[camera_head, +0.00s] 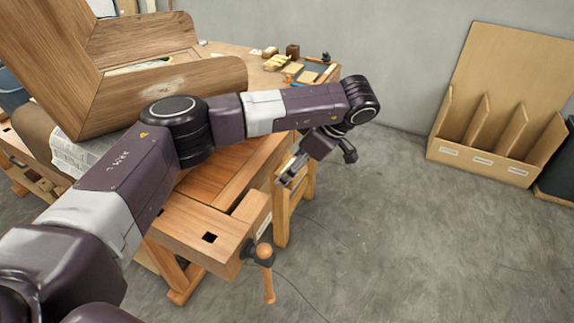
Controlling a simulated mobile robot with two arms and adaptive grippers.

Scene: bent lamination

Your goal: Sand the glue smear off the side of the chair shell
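The chair shell (60,60), a large bent piece of brown wood grain, stands at the upper left on the workbench (225,170). A pale patch (140,66) shows in the gap between its panels; I cannot tell whether it is the glue smear. My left arm reaches across the bench in front of the shell. Its gripper (291,170) hangs past the bench's right side, away from the shell, pointing down and left. Its fingertips are too small to tell whether they are open or hold anything. My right gripper is not in view.
Small blocks and sheets (277,62) and a dark tray (313,75) lie at the bench's far corner. A vise handle (267,275) juts from its front. A slotted cardboard-brown rack (490,125) stands by the wall. The grey floor (400,240) between is mostly clear.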

